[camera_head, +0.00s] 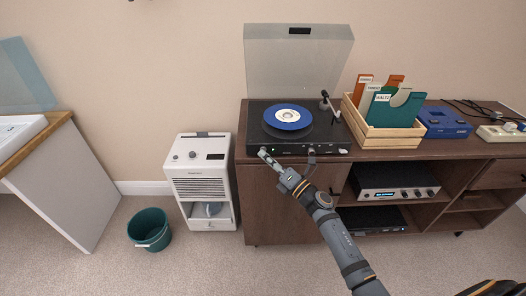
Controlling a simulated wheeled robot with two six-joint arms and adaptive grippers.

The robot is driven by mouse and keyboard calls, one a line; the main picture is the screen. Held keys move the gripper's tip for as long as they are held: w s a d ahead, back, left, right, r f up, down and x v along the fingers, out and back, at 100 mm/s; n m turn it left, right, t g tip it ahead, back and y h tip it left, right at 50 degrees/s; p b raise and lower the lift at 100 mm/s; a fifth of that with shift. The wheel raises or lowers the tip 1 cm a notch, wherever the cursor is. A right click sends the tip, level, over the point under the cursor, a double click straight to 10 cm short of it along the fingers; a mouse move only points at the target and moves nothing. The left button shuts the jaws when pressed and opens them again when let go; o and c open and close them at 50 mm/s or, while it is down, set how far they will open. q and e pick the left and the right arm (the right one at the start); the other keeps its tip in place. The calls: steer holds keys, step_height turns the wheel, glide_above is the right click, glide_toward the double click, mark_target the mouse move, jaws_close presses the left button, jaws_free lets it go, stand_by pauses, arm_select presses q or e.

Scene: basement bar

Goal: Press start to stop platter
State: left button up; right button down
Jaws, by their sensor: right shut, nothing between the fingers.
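A black turntable (257,137) stands on the left end of a brown wooden cabinet, with its clear lid (297,72) raised. A blue record (287,116) with a white label lies on the platter. The tonearm (329,103) is at the right side of the deck. My right gripper (264,154) is shut and empty, with its tip at the front left edge of the turntable. A small green light shows beside the tip. The start button cannot be made out, and I cannot tell whether the tip touches the deck. My left gripper is not in view.
A wooden crate (383,139) of record sleeves stands right of the turntable. A blue device (444,122) and cables lie farther right. A silver amplifier (395,192) sits on a shelf below. A white dehumidifier (201,178) and green bucket (150,229) stand on the floor to the left.

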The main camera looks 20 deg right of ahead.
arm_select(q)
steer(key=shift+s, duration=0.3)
arm_select(e)
steer(key=shift+w, duration=0.2)
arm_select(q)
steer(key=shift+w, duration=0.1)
arm_select(e)
steer(key=shift+s+a, duration=0.1)
steer(key=shift+s, duration=0.45)
arm_select(q)
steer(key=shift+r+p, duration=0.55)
steer(key=shift+p, duration=0.05)
arm_select(e)
steer(key=s+a, duration=0.1)
steer(key=s, duration=0.4)
steer(key=shift+s+a, duration=0.3)
steer(key=shift+s, duration=0.1)
steer(key=shift+f, duration=0.1)
